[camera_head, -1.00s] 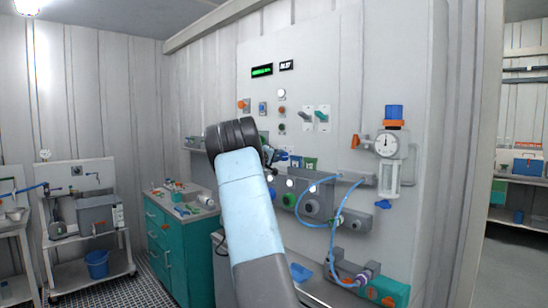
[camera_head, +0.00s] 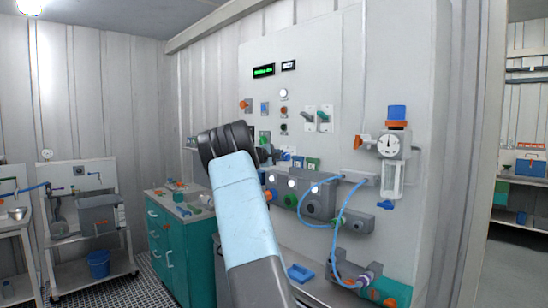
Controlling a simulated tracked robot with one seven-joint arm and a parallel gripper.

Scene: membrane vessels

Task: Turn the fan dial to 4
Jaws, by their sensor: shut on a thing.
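My gripper (camera_head: 268,154) is at the wall panel (camera_head: 342,90), just right of my dark wrist, and shows only small. It is shut on what looks like the fan dial on the panel. The dial is mostly hidden by the jaws and wrist, so its pointer and numbers cannot be read. Above it, a green-lit display (camera_head: 263,71) and a smaller black display (camera_head: 289,66) are on the panel, their text too small to read.
An orange knob (camera_head: 246,105), teal lever switch (camera_head: 323,116) and red button (camera_head: 283,111) sit above my gripper. Blue hoses (camera_head: 362,202) loop below right, near a round gauge (camera_head: 389,145). A teal cabinet (camera_head: 178,245) stands left of my arm.

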